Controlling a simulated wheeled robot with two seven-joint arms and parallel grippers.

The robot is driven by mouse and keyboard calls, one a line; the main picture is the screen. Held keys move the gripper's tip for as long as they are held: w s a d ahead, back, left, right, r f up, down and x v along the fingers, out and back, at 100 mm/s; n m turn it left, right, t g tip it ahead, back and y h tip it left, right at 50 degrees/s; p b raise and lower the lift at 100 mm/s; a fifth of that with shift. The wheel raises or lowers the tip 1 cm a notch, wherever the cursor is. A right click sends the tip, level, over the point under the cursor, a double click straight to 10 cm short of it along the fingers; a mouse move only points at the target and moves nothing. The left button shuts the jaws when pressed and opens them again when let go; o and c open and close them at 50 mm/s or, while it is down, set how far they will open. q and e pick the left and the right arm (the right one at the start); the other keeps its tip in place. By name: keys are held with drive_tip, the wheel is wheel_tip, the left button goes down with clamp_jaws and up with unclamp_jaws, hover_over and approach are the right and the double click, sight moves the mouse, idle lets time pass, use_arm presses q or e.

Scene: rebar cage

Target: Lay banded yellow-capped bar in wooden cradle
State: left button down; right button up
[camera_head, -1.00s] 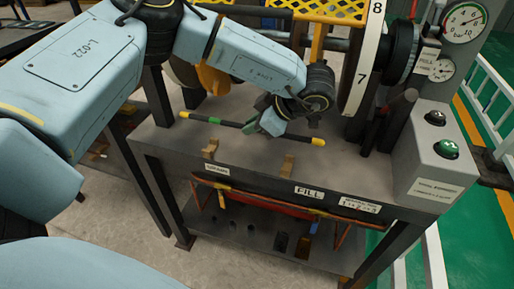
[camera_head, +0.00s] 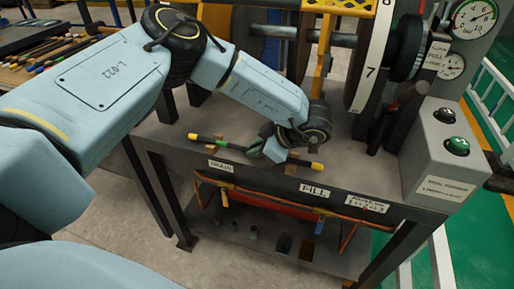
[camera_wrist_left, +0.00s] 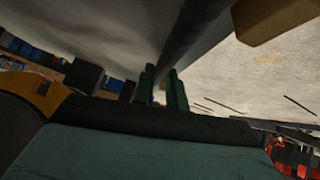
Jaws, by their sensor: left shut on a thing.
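The dark bar (camera_head: 232,146) has yellow caps at both ends and green banding. It lies slantwise in the head view, over the front part of the grey bench top. My left gripper (camera_head: 276,150) is shut on the bar right of its middle. In the left wrist view the green fingers (camera_wrist_left: 161,88) close around the dark bar (camera_wrist_left: 197,38). The wooden cradle is two small blocks, mostly hidden: the right block (camera_head: 291,168) shows just under the bar. One wooden block also shows beside the bar in the wrist view (camera_wrist_left: 268,18). I cannot tell whether the bar touches the cradle.
A grey control box (camera_head: 440,165) with a green button stands on the right of the bench. A numbered white wheel (camera_head: 369,65) and a yellow guard stand behind. A "FILL" label (camera_head: 314,190) is on the bench's front edge. A shelf lies below.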

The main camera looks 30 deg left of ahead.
use_arm(q)
drive_tip(key=c, duration=1.9)
unclamp_jaws()
drive_tip(key=shift+f, duration=0.1)
drive_tip(key=o, duration=0.5)
use_arm(e)
drive_tip(key=shift+r, duration=0.1)
